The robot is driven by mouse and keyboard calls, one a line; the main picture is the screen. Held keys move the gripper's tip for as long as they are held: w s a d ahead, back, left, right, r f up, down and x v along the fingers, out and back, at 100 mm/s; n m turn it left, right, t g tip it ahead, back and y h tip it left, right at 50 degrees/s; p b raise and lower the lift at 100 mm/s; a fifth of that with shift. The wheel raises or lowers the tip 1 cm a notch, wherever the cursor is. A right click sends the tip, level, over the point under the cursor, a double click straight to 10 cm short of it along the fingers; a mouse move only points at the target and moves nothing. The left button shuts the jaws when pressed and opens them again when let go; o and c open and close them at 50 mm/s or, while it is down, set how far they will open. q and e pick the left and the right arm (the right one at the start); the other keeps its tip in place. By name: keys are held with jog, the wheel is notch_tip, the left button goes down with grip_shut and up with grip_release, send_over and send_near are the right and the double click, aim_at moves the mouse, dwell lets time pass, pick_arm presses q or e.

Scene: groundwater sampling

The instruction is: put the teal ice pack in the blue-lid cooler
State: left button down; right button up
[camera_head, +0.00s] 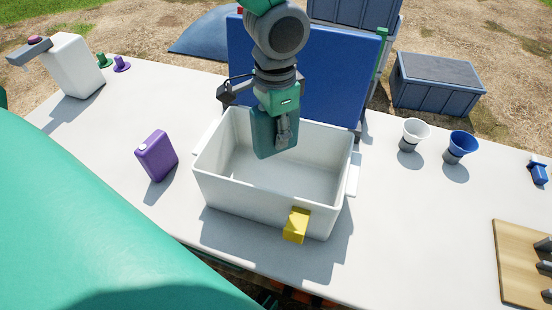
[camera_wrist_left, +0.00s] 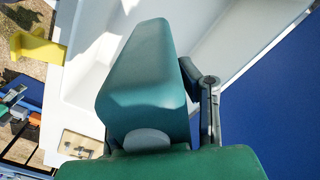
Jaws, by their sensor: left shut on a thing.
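The teal ice pack (camera_head: 266,138) is held by my left gripper (camera_head: 284,122), which is shut on it. The pack hangs over the opening of the white cooler (camera_head: 262,213), near its back wall, with its lower end at about rim level or a little inside; the exact depth is hard to tell. The left wrist view also shows the ice pack (camera_wrist_left: 146,80) large in front of the cooler's white walls (camera_wrist_left: 228,40). The blue lid (camera_head: 300,75) stands open behind the cooler. The cooler's inside looks empty. My right gripper is not in view.
A yellow latch (camera_head: 297,225) sits on the cooler's front. A purple ice pack (camera_head: 157,156) stands on the table to the left. A white jug (camera_head: 72,66) is at the far left. Two cups (camera_head: 414,134) and a wooden rack (camera_head: 522,262) are on the right.

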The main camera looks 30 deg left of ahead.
pick_arm(q)
jog(key=b, duration=0.3)
send_over(277, 187)
notch_tip(277, 187, down, 4)
jog(key=shift+f, duration=0.1)
jog(key=shift+f+b, duration=0.3)
jog(key=shift+f, duration=0.2)
notch_tip(277, 187, down, 6)
jog(key=shift+r+b, duration=0.1)
jog(key=shift+b, duration=0.55)
notch_tip(277, 187, down, 4)
jog(key=shift+r+b, duration=0.1)
jog(key=shift+b, duration=0.4)
jog(key=c, duration=1.1)
grip_release()
jog(key=shift+c, duration=0.2)
notch_tip(277, 187, up, 12)
jog(key=p, duration=0.3)
jog(key=shift+r, duration=0.1)
